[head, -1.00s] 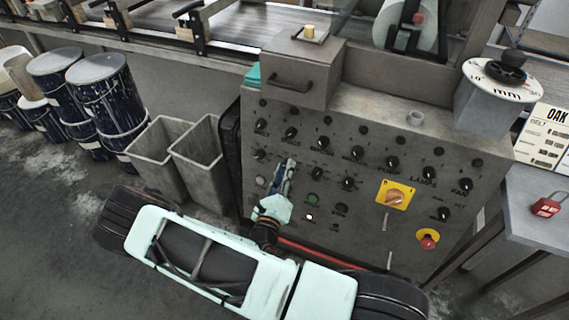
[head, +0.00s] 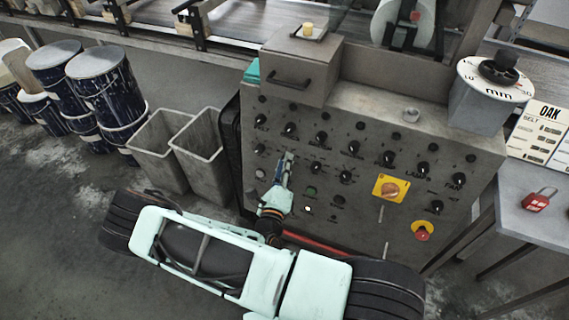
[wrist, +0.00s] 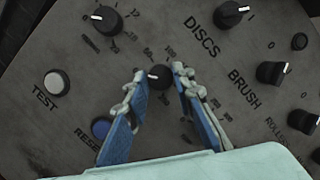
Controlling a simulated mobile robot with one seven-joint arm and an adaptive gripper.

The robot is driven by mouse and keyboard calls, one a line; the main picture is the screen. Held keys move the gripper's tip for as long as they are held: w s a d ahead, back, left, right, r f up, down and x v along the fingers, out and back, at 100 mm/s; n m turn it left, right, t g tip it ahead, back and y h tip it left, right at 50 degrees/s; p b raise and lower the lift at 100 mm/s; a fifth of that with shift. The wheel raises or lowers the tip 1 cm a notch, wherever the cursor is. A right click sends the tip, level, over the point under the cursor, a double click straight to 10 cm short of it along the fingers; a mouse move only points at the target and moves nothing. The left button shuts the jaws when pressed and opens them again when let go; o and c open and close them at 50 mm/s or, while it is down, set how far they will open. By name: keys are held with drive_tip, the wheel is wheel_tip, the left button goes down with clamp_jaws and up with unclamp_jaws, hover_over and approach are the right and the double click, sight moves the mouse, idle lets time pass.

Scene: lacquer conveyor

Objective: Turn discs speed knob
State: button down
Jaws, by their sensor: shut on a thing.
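The discs speed knob (wrist: 160,77) is a small black dial with a white pointer mark, below the DISCS label on the grey panel. Numbers are printed around it. My gripper (wrist: 158,72) has its blue fingers on either side of the knob and is shut on it. In the head view my gripper (head: 288,156) reaches up to the left part of the control panel (head: 300,235) and hides the knob. Another black knob (wrist: 231,13) sits above the DISCS label.
A white test button (wrist: 57,83), a blue reset button (wrist: 101,128) and a scaled knob (wrist: 107,20) lie close by. The brush knob (wrist: 270,72) is to the right. Grey bins (head: 198,150) stand left of the panel. A yellow-backed rotary switch (head: 390,188) is further right.

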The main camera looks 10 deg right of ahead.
drive_tip(key=c, duration=1.6)
unclamp_jaws()
drive_tip(key=v, duration=1.2)
drive_tip(key=shift+d, duration=0.1)
